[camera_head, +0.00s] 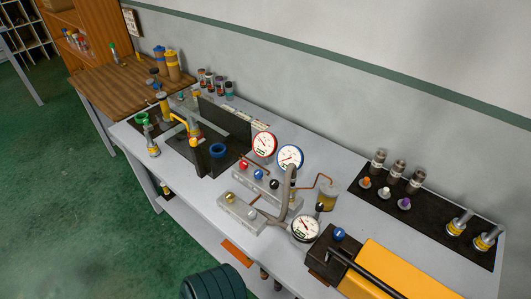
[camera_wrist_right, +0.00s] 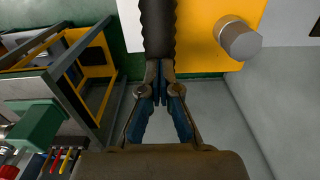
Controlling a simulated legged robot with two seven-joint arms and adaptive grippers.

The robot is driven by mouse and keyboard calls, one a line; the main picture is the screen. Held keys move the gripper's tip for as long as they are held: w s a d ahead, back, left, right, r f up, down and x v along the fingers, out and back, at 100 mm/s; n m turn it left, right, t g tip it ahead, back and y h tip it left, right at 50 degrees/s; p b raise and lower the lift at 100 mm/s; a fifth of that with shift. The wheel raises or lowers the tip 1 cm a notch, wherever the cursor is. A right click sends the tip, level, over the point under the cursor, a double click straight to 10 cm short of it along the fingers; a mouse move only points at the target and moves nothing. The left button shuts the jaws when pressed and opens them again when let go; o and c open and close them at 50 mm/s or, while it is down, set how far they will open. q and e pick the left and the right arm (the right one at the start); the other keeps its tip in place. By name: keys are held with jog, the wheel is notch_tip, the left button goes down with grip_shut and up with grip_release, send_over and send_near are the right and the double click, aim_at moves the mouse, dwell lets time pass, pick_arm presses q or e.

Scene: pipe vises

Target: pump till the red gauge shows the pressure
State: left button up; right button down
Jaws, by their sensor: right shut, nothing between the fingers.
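The red-rimmed gauge (camera_head: 264,144) stands on the bench beside a blue-rimmed gauge (camera_head: 290,157); its needle is too small to read surely. Another round gauge (camera_head: 306,229) stands in front, beside the yellow pump-like unit (camera_head: 415,280) with a black bar (camera_head: 362,272) along it. In the right wrist view, my right gripper (camera_wrist_right: 160,72) is shut and empty. A black ribbed grip (camera_wrist_right: 158,25) lies just beyond its fingertips; I cannot tell whether they touch. A yellow panel (camera_wrist_right: 205,30) is beside it. My left gripper is not in view.
A grey block with coloured knobs (camera_head: 240,210) and bent pipes stand near the gauges. A black mat (camera_head: 430,220) with fittings lies at right. A vise area (camera_head: 215,150) and bottles crowd the left. A dark ribbed object (camera_head: 213,284) is at the bench's front.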

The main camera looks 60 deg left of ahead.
jog(key=r+p, duration=0.1)
jog(key=r, duration=0.1)
jog(key=r+p, duration=0.3)
jog(key=r, duration=0.2)
jog(key=shift+s+a, duration=0.15)
jog(key=shift+a, duration=0.15)
jog(key=shift+a+r, duration=0.1)
jog(key=shift+r, duration=0.15)
notch_tip(320, 180, up, 7)
jog(key=a+p, duration=0.2)
jog(key=p, duration=0.3)
jog(key=shift+s+r, duration=0.2)
jog(key=shift+s, duration=0.1)
notch_tip(320, 180, down, 6)
jog(key=d+b, duration=0.1)
jog(key=b, duration=0.3)
jog(key=shift+w+d, duration=0.2)
jog(key=shift+d, duration=0.05)
